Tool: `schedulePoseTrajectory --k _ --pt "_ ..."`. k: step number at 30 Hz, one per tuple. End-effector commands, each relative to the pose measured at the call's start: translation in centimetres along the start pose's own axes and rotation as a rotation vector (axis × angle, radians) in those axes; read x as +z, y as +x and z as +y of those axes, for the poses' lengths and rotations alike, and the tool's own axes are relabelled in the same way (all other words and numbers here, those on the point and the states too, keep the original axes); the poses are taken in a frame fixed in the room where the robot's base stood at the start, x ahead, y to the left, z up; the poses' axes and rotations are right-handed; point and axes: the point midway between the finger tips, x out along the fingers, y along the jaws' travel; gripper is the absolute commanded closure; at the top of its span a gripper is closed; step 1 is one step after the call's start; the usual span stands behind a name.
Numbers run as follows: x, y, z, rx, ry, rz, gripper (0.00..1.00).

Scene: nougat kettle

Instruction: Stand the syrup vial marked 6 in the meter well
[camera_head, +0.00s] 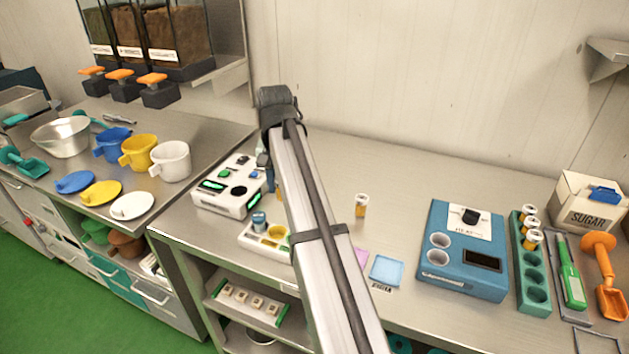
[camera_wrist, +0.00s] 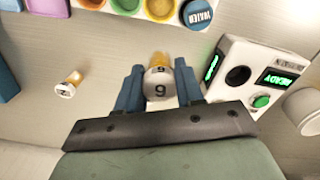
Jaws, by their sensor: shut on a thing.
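In the wrist view my gripper (camera_wrist: 161,78) is shut on a vial (camera_wrist: 160,90) with a white cap and an amber body. The cap's mark reads like a 9 from this side; I cannot tell whether it is a 6 upside down. The white meter (camera_wrist: 262,60) is to the right of the gripper, with a dark round well (camera_wrist: 237,76), a lit READY display and a green button. The vial is beside the meter, apart from the well, which looks empty.
Another vial (camera_head: 361,206) stands alone on the counter. A tray of coloured cups (camera_head: 251,241) is in front of the meter. A blue device with two wells (camera_head: 432,279) and a green rack (camera_head: 535,309) with several vials stand at right.

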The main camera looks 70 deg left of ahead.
Motion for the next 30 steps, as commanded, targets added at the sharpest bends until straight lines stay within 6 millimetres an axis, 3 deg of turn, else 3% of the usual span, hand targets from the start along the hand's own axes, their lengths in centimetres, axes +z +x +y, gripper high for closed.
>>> schedulePoseTrajectory --k 1,3,10,15,30 --pt "-0.7 0.0 -2.5 0.002 -0.026 -0.004 0.94" --pt "-1.3 0.0 -5.2 0.004 -0.053 -0.009 0.94" --pt "-4.9 -0.1 -12.3 0.006 -0.069 -0.011 0.94" --pt "-7.8 -0.8 -13.5 -0.002 0.020 0.005 0.94" --pt "-7.8 0.2 -13.4 -0.008 0.130 0.015 0.94"
